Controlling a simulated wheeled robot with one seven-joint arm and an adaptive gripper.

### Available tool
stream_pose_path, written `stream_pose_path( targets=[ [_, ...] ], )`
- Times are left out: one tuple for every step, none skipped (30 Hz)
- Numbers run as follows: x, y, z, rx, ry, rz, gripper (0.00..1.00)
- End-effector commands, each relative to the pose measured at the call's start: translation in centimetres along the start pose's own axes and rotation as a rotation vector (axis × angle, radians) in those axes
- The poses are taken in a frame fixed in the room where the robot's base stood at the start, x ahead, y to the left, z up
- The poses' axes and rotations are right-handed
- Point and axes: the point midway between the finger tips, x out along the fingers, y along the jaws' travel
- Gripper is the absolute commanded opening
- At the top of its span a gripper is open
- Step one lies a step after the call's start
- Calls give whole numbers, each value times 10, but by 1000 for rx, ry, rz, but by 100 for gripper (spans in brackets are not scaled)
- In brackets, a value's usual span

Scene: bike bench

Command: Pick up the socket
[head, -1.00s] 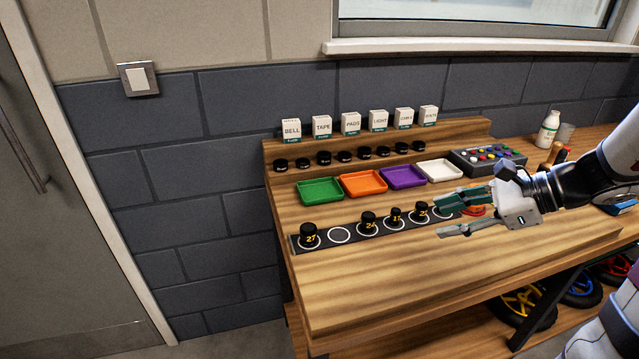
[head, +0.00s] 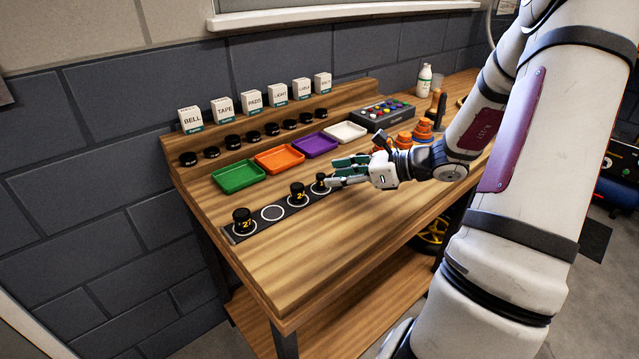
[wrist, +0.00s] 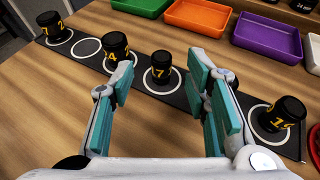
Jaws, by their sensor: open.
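Several black sockets with yellow numbers stand on a dark strip (head: 258,226) with white rings. A socket marked 27 (head: 242,220) is at the left end, then an empty ring (head: 272,213). Further right are a larger socket (head: 297,194) and a smaller one whose number ends in 7 (wrist: 160,68). My gripper (head: 338,176) is open and empty, above the strip's right part. In the wrist view the smaller socket stands upright ahead, in the gap between the fingers (wrist: 168,82). Another socket (wrist: 282,120) stands right of the right finger; my gripper hides it in the head view.
Green (head: 238,177), orange (head: 280,158), purple (head: 315,145) and white (head: 345,132) trays lie behind the strip. Labelled boxes (head: 224,107) and small black caps stand on steps at the back. Orange stacked parts (head: 421,131) stand beyond my gripper. The bench's front is clear.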

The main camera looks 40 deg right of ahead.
Motion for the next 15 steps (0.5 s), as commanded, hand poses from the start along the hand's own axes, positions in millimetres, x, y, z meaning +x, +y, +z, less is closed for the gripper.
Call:
stream_pose_path(
  targets=[
    [2, 0, 0, 0, 0, 1, 43],
    [4, 0, 0, 0, -1, 2, 43],
    [7, 0, 0, -1, -1, 2, 43],
    [10, 0, 1, -1, -1, 2, 43],
    [14, 0, 1, 0, -1, 2, 43],
    [19, 0, 1, 0, -1, 3, 43],
    [24, 0, 1, -1, -2, 4, 43],
    [29, -1, 1, -1, -1, 4, 43],
    [35, -1, 1, -1, -2, 3, 43],
    [39, -2, 2, -1, -2, 3, 43],
    [43, -2, 1, -2, -1, 3, 43],
    [47, -2, 1, -2, 0, 2, 43],
    [49, -2, 1, -2, -1, 2, 43],
    [52, -2, 1, -1, -1, 1, 43],
    [54, -2, 1, -1, -1, 1, 43]
  ],
)
